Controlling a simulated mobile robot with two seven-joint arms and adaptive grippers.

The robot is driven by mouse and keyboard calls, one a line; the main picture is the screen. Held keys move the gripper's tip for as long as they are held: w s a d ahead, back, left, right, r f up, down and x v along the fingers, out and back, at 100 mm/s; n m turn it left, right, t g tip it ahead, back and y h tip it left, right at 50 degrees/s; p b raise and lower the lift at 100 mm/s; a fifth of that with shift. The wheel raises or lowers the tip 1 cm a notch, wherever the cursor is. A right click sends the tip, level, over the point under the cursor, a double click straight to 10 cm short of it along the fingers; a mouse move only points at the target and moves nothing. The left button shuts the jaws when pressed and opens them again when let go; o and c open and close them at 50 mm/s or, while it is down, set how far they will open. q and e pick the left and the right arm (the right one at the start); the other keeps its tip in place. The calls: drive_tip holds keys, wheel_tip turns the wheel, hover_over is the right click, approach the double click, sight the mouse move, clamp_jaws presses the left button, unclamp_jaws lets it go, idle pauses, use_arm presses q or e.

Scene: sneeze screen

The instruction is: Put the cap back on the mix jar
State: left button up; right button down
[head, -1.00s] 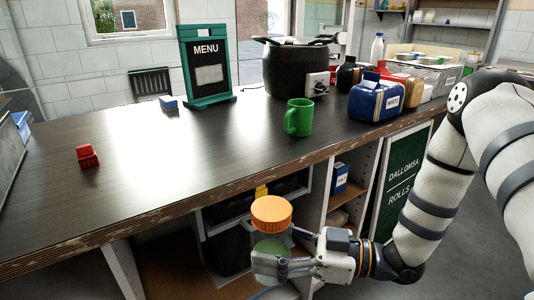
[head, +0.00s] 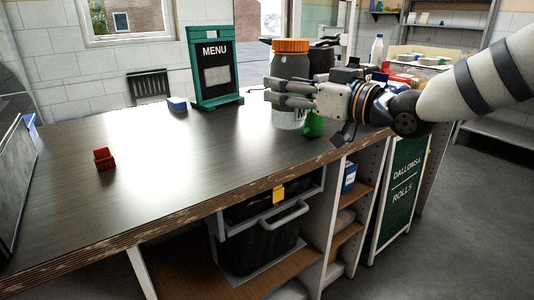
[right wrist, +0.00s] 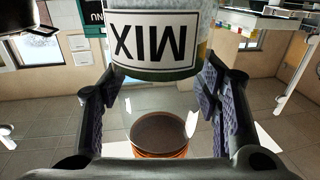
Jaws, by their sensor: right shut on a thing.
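The mix jar (head: 291,66) is a clear glass jar, upright over the back right of the counter in the head view. Its MIX label (right wrist: 155,38) is upside down in the right wrist view. The orange cap (head: 291,45) sits level on top of the jar; it also shows in the right wrist view (right wrist: 160,138). I cannot tell whether it is screwed tight. My right gripper (head: 284,92) is shut around the jar's middle. I cannot tell whether the jar's base touches the counter. My left gripper is out of view.
A green mug (head: 314,126) is partly hidden beside the jar and gripper. A menu sign (head: 216,75) stands left of it, with a blue block (head: 177,103). A red object (head: 104,158) lies on the left of the dark counter (head: 190,150), which has clear room between.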

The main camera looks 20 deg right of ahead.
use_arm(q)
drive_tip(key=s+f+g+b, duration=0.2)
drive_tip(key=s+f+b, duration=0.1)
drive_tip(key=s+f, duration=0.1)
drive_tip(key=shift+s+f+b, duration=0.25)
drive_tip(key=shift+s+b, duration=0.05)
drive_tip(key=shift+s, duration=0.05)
use_arm(e)
drive_tip(key=w+f, duration=0.9)
drive_tip(key=w, duration=0.4)
drive_tip(key=shift+a, duration=0.2)
drive_tip(key=shift+w, duration=0.1)
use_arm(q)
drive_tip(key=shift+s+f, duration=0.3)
use_arm(e)
drive_tip(key=shift+w+f, duration=0.2)
drive_tip(key=shift+f, duration=0.8)
drive_tip(key=shift+w+f, duration=0.2)
drive_tip(key=shift+f, duration=0.75)
